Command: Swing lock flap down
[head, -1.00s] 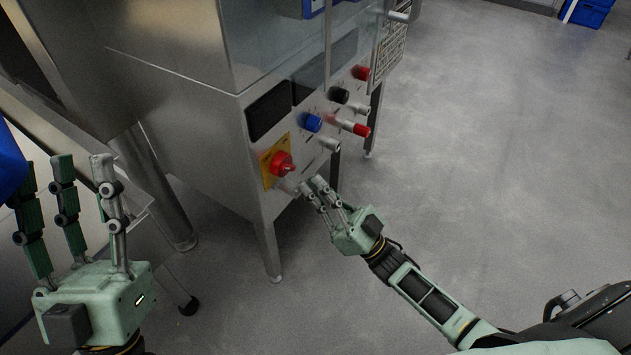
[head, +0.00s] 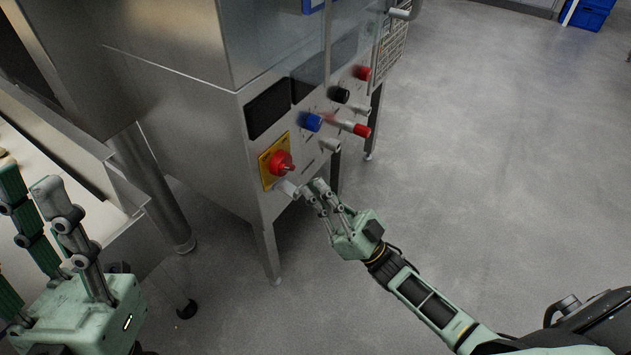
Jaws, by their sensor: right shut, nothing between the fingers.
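A red rotary switch (head: 282,163) sits on a yellow plate (head: 267,178) low on the machine's front panel. A small pale metal flap (head: 286,188) sticks out just below the switch and looks like the lock flap. My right gripper (head: 313,190) is shut and empty, its fingertips just right of the flap; I cannot tell whether they touch it. My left gripper (head: 35,205) is at the lower left with its fingers pointing up and spread apart, empty and away from the panel. Its left side is cut off by the picture edge.
The panel also carries a blue knob (head: 311,122), a black knob (head: 339,95), a red knob (head: 362,73) and a red-tipped button (head: 361,130) close above my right gripper. A blue crate (head: 588,14) stands far off at the top right. The grey floor (head: 490,150) on the right is clear.

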